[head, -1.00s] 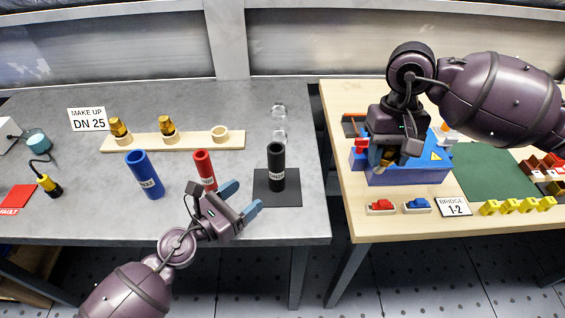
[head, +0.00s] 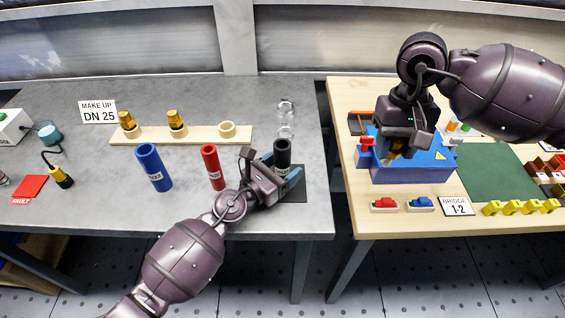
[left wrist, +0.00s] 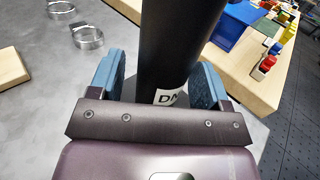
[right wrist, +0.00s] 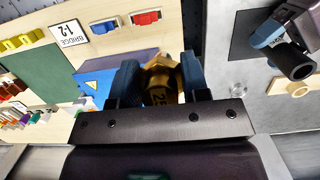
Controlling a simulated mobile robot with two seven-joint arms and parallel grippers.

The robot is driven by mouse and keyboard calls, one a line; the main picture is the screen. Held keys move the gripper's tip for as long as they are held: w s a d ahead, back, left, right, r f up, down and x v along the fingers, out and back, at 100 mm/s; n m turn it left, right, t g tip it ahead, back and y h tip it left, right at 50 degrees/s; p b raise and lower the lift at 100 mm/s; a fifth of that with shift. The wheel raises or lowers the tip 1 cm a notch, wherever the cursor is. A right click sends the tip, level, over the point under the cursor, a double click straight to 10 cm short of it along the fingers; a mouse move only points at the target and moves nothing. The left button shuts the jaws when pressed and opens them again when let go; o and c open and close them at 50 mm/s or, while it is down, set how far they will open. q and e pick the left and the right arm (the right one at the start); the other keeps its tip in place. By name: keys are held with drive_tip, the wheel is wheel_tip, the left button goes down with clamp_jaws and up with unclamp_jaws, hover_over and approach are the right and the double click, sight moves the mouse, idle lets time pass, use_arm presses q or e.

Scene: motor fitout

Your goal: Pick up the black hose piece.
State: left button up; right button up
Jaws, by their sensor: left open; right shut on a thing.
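The black hose piece (head: 282,155) stands upright on a dark square mat (head: 296,194) at the right of the grey table. My left gripper (head: 284,182) is open, with its blue fingers on either side of the hose. In the left wrist view the black hose (left wrist: 178,45) rises between the two fingers (left wrist: 160,85), with a visible gap at the left finger. Part of its white label shows low down. My right gripper (head: 400,155) is shut on a brass fitting (right wrist: 160,80) marked 25, over the blue block on the wooden table.
A red hose (head: 212,167) and a blue hose (head: 153,167) stand left of my left gripper. A wooden rack (head: 200,134) with two brass fittings lies behind them. Clear rings (head: 285,130) lie behind the black hose. The blue block (head: 412,172) sits on the wooden table.

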use_arm(q)
drive_tip(key=shift+w+d+f, duration=0.1)
drive_tip(key=shift+w+d, duration=0.4)
drive_tip(key=shift+w, duration=0.05)
use_arm(e)
drive_tip(key=shift+f, duration=0.15)
use_arm(q)
drive_tip(key=shift+c, duration=0.2)
drive_tip(key=c, duration=1.1)
use_arm(e)
drive_tip(key=shift+r, duration=0.2)
